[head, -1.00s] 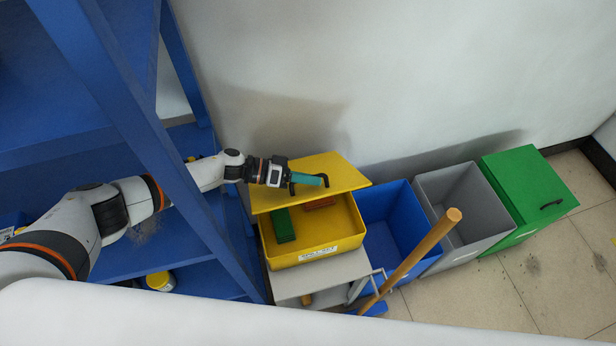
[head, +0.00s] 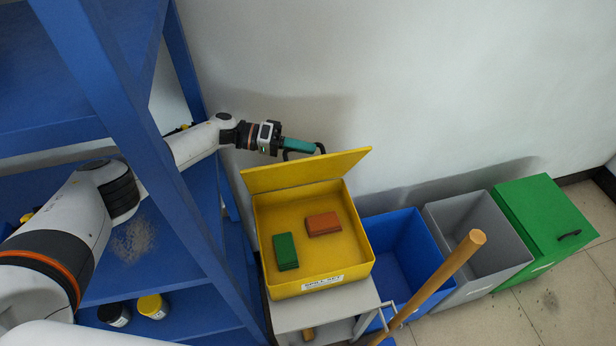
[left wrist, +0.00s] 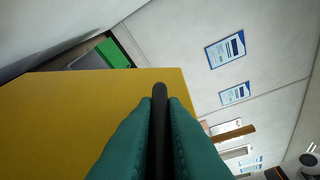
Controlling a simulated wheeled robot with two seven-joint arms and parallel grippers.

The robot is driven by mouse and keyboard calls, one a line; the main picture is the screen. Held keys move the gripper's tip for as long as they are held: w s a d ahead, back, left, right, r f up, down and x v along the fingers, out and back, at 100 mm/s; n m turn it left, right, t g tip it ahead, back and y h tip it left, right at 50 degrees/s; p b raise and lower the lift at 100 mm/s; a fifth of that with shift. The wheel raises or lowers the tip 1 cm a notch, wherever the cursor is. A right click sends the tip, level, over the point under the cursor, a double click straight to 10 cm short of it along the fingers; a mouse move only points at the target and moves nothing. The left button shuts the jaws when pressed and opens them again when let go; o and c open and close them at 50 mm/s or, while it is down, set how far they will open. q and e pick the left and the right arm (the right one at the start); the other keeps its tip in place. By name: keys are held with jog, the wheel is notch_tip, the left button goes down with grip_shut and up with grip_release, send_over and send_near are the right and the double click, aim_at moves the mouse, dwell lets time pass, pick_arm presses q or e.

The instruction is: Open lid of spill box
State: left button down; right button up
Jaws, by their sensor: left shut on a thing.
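The yellow spill box (head: 362,267) stands on a small grey stand, with a label on its front. Its yellow lid (head: 306,170) is raised steeply at the back edge, and the inside is open to view. A green block (head: 285,251) and an orange-brown block (head: 323,223) lie on the box floor. My left gripper (head: 312,148) is behind the top of the lid, its teal fingers shut on the black lid handle (left wrist: 160,105). The lid's yellow face (left wrist: 70,115) fills the left of the left wrist view. My right gripper is not in view.
A blue shelf rack (head: 130,110) stands close on the left, beside my left arm. An open blue bin (head: 395,225), an open grey bin (head: 505,238) and a lidded green bin (head: 545,205) stand to the right. A wooden pole (head: 440,280) rises in front. A wall is behind.

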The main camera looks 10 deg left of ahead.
pick_arm(q)
jog(key=shift+w+a+r, duration=0.15)
jog(key=shift+w, duration=0.2)
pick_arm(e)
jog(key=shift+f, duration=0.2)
pick_arm(q)
jog(key=c, duration=1.5)
grip_release()
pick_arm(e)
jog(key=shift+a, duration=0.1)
